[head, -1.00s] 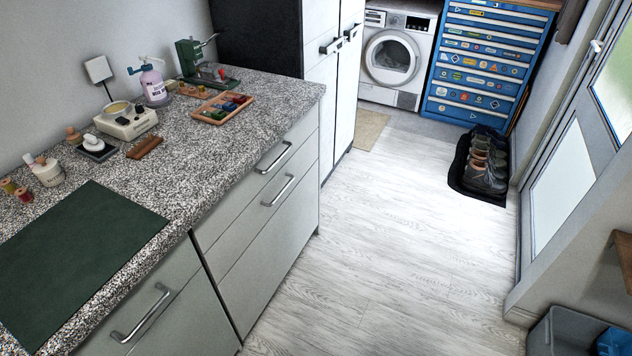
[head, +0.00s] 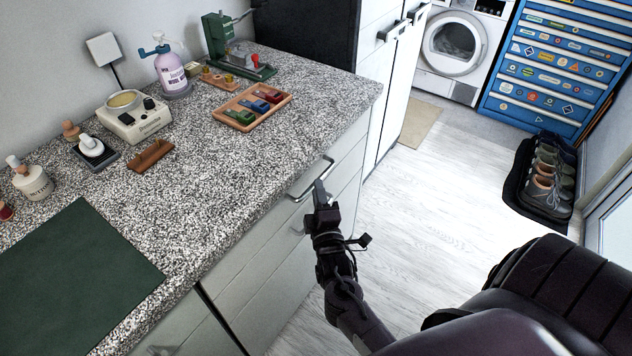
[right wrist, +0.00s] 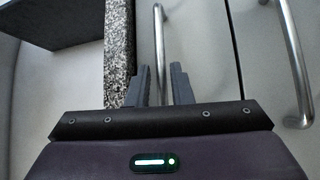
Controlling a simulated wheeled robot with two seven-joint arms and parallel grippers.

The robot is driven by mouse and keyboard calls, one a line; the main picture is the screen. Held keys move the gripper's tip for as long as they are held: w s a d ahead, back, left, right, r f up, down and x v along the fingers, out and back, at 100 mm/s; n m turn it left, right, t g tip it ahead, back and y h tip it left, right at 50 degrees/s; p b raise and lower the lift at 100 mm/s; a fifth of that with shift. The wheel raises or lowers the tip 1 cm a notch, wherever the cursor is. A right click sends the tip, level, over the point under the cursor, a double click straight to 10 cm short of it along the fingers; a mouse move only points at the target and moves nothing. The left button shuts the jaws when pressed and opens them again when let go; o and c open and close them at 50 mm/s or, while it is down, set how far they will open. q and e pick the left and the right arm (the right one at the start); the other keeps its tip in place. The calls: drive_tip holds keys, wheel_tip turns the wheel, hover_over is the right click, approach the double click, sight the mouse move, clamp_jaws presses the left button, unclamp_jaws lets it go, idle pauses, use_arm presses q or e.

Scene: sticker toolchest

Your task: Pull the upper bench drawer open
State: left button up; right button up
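The upper bench drawer (head: 255,243) has a pale grey front just under the speckled countertop and looks flush with the bench. Its metal bar handle (head: 309,180) sticks out from the front. My right gripper (head: 320,186) is at this handle, near its right part. In the right wrist view the two fingers (right wrist: 161,85) are apart, with the upper handle (right wrist: 158,40) running between them. I cannot tell whether either finger touches the bar. The lower drawer's handle (right wrist: 294,60) is to the right in that view. My left gripper is not in view.
White cabinets (head: 385,75) stand beyond the bench. The floor (head: 440,200) in front is clear.

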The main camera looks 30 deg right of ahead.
drive_tip(key=shift+x, duration=1.75)
clamp_jaws()
